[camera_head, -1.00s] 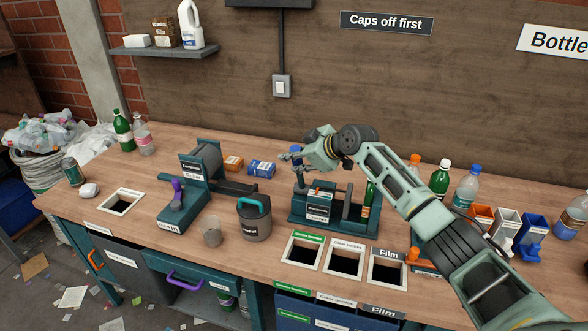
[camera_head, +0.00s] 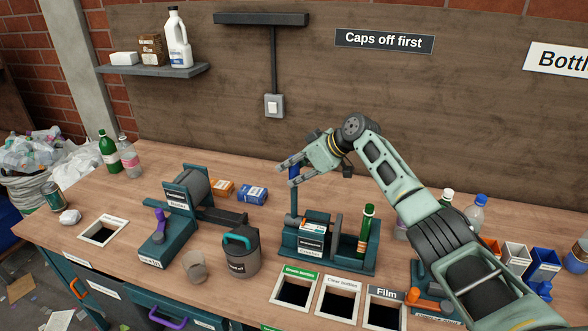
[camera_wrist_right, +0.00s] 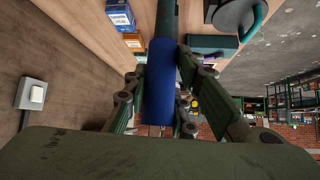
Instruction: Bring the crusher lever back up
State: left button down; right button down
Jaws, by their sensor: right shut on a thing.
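The crusher (camera_head: 352,262) is a teal machine with a white label near the middle of the bench. Its lever is a teal post with a blue handle (camera_head: 294,174), standing about upright at the crusher's left end. My right gripper (camera_head: 287,174) is shut on the blue handle. In the right wrist view the blue handle (camera_wrist_right: 159,85) lies between the fingers, with the teal post running up from it. My left gripper is out of view.
Sorting openings (camera_head: 338,298) lie in front. My right arm covers part of the bench at right.

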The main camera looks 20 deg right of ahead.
jog(key=shift+w+d+r, duration=0.1)
jog(key=shift+d+r, duration=0.05)
jog(key=shift+r, duration=0.1)
jog(key=c, duration=1.9)
grip_release()
jog(key=o, duration=0.4)
jog(key=shift+w+f, duration=0.1)
jog(key=shift+f, duration=0.15)
jog(key=shift+o, duration=0.2)
jog(key=v, duration=1.2)
jog(key=shift+d, duration=0.1)
jog(key=shift+f, duration=0.1)
